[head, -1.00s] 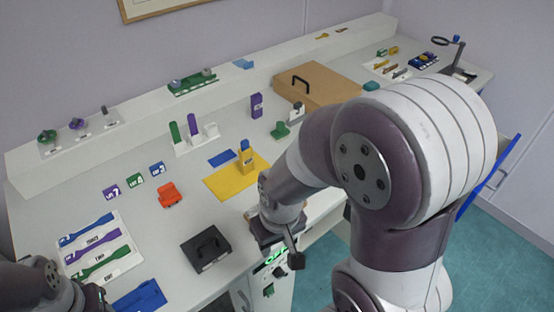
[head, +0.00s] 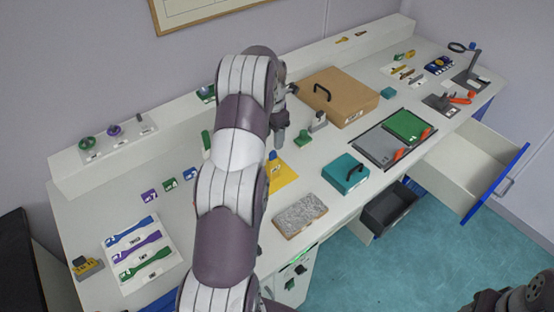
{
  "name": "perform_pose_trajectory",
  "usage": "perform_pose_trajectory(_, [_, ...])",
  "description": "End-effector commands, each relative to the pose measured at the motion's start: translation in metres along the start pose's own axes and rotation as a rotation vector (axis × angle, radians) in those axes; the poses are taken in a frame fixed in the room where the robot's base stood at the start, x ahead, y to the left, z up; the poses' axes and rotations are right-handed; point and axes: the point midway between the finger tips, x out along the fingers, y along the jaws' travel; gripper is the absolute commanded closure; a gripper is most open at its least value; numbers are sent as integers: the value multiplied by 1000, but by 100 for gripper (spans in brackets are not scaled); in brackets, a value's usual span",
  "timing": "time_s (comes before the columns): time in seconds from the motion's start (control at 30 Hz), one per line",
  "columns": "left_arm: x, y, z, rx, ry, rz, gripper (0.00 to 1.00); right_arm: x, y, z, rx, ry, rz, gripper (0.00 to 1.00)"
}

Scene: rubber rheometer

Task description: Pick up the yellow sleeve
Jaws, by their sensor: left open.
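My left arm rises through the middle of the head view and bends over the table. My left gripper (head: 281,138) hangs fingers down, open, over the table's middle. Just below it, a yellow mat (head: 284,179) shows beside the arm, with a blue-topped piece (head: 272,155) at the mat's back edge. The yellow sleeve is mostly hidden behind the arm there, so I cannot make out its outline or its exact gap to the fingers. My right gripper is not in view; only part of my right arm shows at the bottom right.
A teal case (head: 345,173) and a grey speckled slab (head: 300,214) lie nearer the front. An open drawer (head: 470,170) juts out at right.

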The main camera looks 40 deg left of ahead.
Motion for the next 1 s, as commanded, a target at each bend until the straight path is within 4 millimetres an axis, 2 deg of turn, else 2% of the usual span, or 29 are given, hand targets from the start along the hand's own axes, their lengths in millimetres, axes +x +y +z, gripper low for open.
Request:
perform_pose_trajectory(0.1, [33, 4, -1, -50, 3, -3, 47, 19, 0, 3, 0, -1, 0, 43])
perform_pose_trajectory(0.17, [38, 4, -1, -49, 5, -5, 47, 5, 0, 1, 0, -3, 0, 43])
perform_pose_trajectory(0.3, [64, 4, 0, -46, 3, -3, 47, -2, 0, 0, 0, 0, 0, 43])
perform_pose_trajectory(0.37, [70, 4, 0, -46, 2, -2, 47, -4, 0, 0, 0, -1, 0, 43])
perform_pose_trajectory(0.47, [82, 3, 1, -45, 3, -3, 47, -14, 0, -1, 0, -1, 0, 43])
perform_pose_trajectory(0.57, [100, 3, 3, -44, 4, -3, 47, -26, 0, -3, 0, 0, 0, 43])
perform_pose_trajectory(0.63, [114, 3, 4, -44, 2, -2, 47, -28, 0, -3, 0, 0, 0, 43])
perform_pose_trajectory(0.73, [124, 3, 4, -44, 1, -1, 47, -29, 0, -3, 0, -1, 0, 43])
perform_pose_trajectory(0.93, [126, 4, 4, -43, 0, 0, 47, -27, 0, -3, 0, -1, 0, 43])
perform_pose_trajectory(1.0, [126, 4, 4, -43, 0, 0, 70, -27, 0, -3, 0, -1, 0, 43])
